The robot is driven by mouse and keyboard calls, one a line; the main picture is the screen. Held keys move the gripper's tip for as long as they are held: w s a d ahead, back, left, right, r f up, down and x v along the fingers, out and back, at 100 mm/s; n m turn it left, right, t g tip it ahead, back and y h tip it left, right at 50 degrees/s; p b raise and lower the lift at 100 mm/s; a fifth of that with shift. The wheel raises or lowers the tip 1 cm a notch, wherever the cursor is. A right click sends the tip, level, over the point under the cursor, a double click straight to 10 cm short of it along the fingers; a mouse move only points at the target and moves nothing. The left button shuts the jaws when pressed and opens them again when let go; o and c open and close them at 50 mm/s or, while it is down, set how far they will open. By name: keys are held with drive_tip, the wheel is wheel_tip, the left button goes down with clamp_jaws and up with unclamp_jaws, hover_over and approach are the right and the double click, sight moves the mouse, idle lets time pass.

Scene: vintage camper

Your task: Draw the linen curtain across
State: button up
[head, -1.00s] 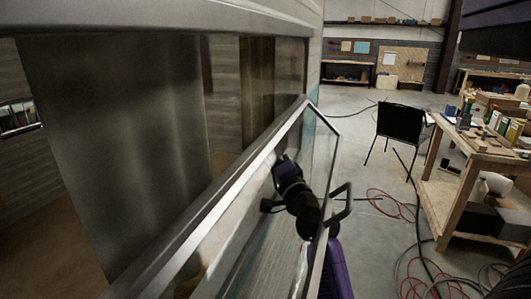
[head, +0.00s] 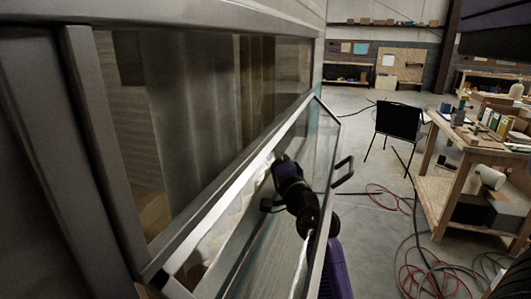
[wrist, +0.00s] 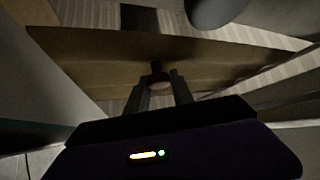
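A grey-beige cloth with soft vertical folds, which looks like the linen curtain (head: 190,120), hangs behind the camper's window opening in the head view. A darker brown folded strip (head: 257,85) shows farther along. My gripper (wrist: 160,82) shows in the wrist view with its two fingers apart, so it is open. A small rounded reddish-brown thing (wrist: 156,79) shows between the fingers; I cannot tell whether they touch it. A tan panel (wrist: 215,55) lies beyond. In the head view my arm is outside the window, partly behind the tilted pane, and the fingertips are not clear.
The metal-framed pane (head: 300,160) is swung outward from the camper wall, close around my arm. A workbench (head: 470,150) with tools stands at right, a black chair (head: 398,122) behind it. Red and black cables (head: 425,265) lie on the floor.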

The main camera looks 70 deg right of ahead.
drive_tip(key=o, duration=0.4)
drive_tip(key=shift+a+f, duration=0.1)
drive_tip(key=shift+a, duration=0.15)
drive_tip(key=shift+o, duration=0.2)
drive_tip(key=b+v, duration=0.2)
drive_tip(key=v, duration=0.6)
